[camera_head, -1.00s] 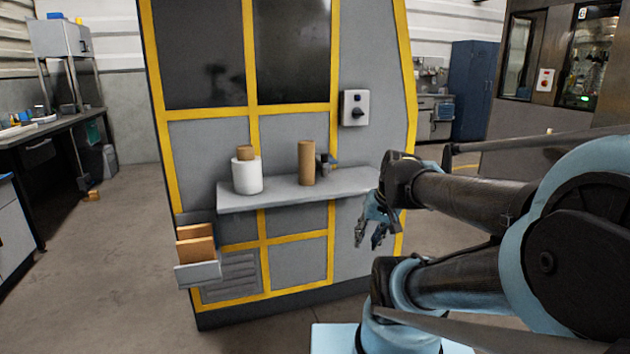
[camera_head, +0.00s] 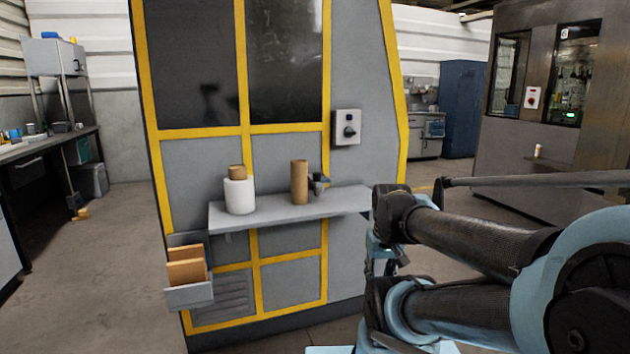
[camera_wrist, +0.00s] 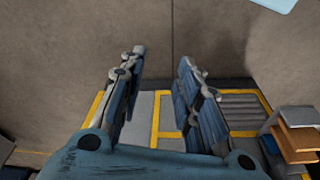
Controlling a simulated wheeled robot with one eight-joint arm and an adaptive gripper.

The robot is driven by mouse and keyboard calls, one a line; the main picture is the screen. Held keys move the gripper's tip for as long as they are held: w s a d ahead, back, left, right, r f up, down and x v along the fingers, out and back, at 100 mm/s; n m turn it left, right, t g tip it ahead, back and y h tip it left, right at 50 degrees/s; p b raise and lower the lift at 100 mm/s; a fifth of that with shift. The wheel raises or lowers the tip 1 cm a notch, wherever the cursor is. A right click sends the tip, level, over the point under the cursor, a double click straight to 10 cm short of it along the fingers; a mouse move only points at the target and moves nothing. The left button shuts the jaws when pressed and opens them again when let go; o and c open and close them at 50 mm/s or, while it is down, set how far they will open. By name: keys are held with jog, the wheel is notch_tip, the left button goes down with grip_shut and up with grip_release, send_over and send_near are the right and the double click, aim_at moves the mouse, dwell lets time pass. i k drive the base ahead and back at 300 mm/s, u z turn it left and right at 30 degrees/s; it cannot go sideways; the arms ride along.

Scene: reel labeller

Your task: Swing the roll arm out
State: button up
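The labeller is a grey cabinet with a yellow frame (camera_head: 331,277). Its grey shelf (camera_head: 272,215) bears a white roll (camera_head: 240,197) with a brown core on top, and an upright brown cylinder (camera_head: 299,182).
A grey bin with brown cards (camera_head: 188,294) sticks out at the cabinet's lower left and also shows in the wrist view (camera_wrist: 280,150). A switch box (camera_head: 347,128) is on the cabinet above the shelf. A workbench (camera_head: 40,150) stands at left. Floor is free left of the cabinet.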

aim_at(316, 178)
jog(key=k, duration=1.35)
jog(key=z, duration=0.35)
jog(key=i, duration=1.7)
jog(key=u, duration=0.4)
